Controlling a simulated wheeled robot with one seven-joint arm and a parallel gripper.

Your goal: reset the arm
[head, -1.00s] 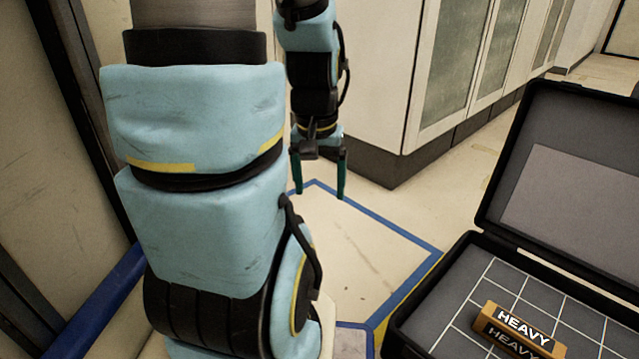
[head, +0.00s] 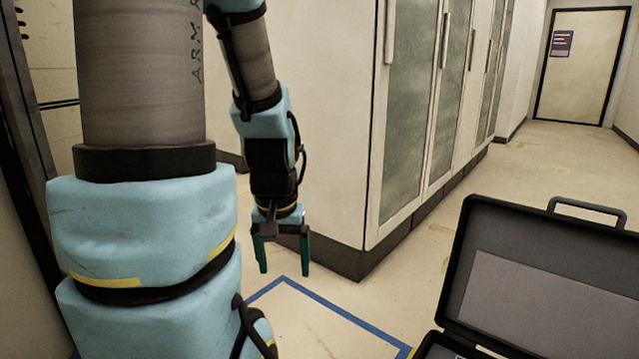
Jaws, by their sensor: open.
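My gripper (head: 284,256) hangs at the end of my blue and grey arm, left of the middle in the head view. Its two green fingers point down and stand apart, with nothing between them. It is above the floor, in front of the white cabinet's lower corner in the picture. The large near links of my arm fill the left side and hide what is behind them.
An open black case (head: 540,270) stands at the lower right, its inside mostly out of frame. White cabinets (head: 325,130) with glass doors run back toward a closed door (head: 583,70). Blue tape (head: 345,317) marks the floor below my gripper. Floor right of the cabinets is clear.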

